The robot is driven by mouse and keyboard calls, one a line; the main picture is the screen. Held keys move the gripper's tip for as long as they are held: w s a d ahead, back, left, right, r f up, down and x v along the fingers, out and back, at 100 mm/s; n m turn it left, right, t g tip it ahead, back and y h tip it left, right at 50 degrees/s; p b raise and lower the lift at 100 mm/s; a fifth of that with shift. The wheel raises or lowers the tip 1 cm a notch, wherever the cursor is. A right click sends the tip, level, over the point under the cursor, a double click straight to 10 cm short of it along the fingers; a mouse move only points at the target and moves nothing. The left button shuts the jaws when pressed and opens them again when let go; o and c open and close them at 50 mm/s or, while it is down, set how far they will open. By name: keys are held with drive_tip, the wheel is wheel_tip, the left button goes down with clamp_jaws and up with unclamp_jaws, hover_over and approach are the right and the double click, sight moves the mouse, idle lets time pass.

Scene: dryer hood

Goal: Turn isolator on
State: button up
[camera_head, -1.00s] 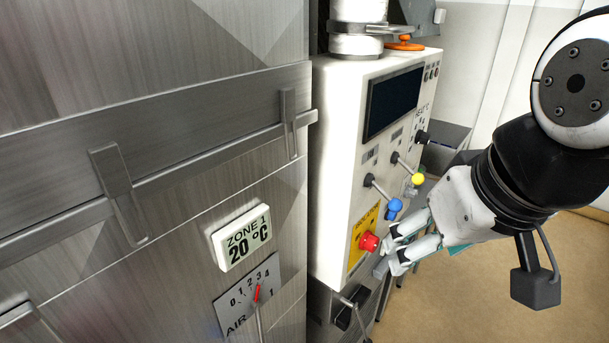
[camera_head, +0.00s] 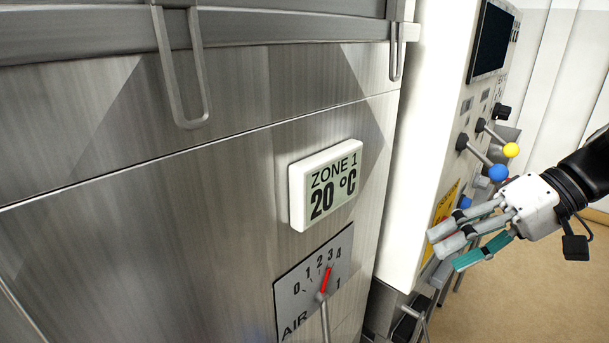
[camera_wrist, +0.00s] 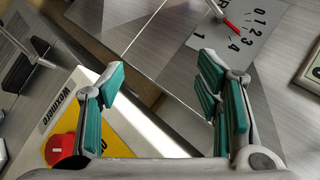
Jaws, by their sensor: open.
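My gripper (camera_head: 445,248) is open and empty, in front of the lower part of the white control panel (camera_head: 412,190). In the wrist view its green-padded fingers (camera_wrist: 163,72) stand wide apart with nothing between them. A red knob (camera_wrist: 62,148) on a yellow plate (camera_wrist: 112,143) shows at lower left there, beside and partly behind the left finger. In the head view the plate's upper part (camera_head: 447,203) shows, and the red knob is hidden behind my gripper. No label reading "isolator" is legible.
Levers with a blue ball (camera_head: 498,172) and a yellow ball (camera_head: 511,150) stick out above my gripper. A steel cabinet on the left carries a Zone 1 display (camera_head: 325,185) and an air dial (camera_head: 316,285) with a red pointer. Open floor (camera_head: 520,300) lies at right.

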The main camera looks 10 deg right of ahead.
drive_tip(key=w+d+f+t+y+b, duration=0.15)
drive_tip(key=d+f+t+b, duration=0.35)
drive_tip(key=d, duration=0.5)
drive_tip(key=w+d+f+t+y+b, duration=0.1)
drive_tip(key=d+f+t+y+b, duration=0.2)
drive_tip(key=d+t, duration=0.5)
drive_tip(key=w+a, duration=0.2)
drive_tip(key=w, duration=0.1)
drive_tip(key=w+a+g+h, duration=0.1)
drive_tip(key=w+a, duration=0.1)
drive_tip(key=w, duration=0.1)
drive_tip(key=w+a+g+b, duration=0.1)
drive_tip(key=w+a, duration=0.2)
drive_tip(key=w, duration=0.1)
drive_tip(key=shift+f+m+h, duration=0.25)
drive_tip(key=shift+f+m, duration=0.05)
drive_tip(key=c, duration=1.2)
